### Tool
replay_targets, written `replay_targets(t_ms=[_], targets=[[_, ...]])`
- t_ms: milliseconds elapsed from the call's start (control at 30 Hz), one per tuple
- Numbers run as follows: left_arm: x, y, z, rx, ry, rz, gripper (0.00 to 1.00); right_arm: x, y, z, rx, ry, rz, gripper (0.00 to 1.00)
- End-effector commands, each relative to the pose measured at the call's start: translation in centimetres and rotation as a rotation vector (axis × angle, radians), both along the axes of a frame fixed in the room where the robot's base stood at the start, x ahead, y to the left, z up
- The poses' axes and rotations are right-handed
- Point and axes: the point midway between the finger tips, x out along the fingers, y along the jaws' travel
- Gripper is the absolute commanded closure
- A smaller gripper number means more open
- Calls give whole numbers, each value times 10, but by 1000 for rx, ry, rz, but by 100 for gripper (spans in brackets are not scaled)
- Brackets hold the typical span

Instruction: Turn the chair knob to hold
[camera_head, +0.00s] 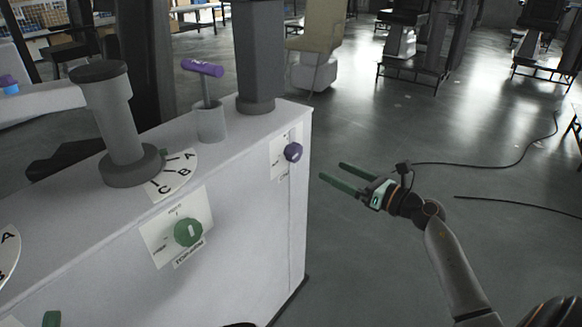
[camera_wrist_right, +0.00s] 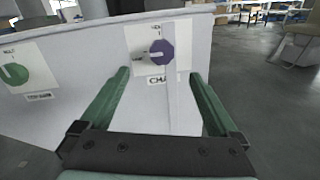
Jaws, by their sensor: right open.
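The chair knob is a purple knob (camera_head: 293,152) on a white plate on the front face of the grey console, near its right end. In the right wrist view the knob (camera_wrist_right: 162,52) sits above a label starting "CHA", and its pale mark points left. The small position words are too blurred to read surely. My right gripper (camera_head: 331,171) is open and empty, to the right of the knob and apart from it. In the wrist view its green fingers (camera_wrist_right: 159,75) lie either side of and below the knob. My left gripper is not in view.
A green knob (camera_head: 188,232) on another plate is left of the purple one. The console (camera_head: 245,215) carries a grey column (camera_head: 258,55), a purple-handled lever (camera_head: 203,68) and a grey post (camera_head: 122,125). Black cables (camera_head: 490,163) lie on the floor at right, where there is free room.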

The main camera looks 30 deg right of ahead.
Motion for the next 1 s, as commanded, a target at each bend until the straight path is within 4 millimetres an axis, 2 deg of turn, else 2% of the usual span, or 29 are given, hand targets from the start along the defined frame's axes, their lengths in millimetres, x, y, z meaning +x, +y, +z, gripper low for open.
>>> replay_targets(t_ms=[233, 700, 1000], targets=[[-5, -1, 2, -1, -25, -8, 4, 18, 1, -1, -43, -2, 0, 4], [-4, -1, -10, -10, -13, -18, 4, 94, 26, -2, -38, -2, -1, 4], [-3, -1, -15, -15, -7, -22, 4, 118, 34, -2, -39, 0, 0, 4]])
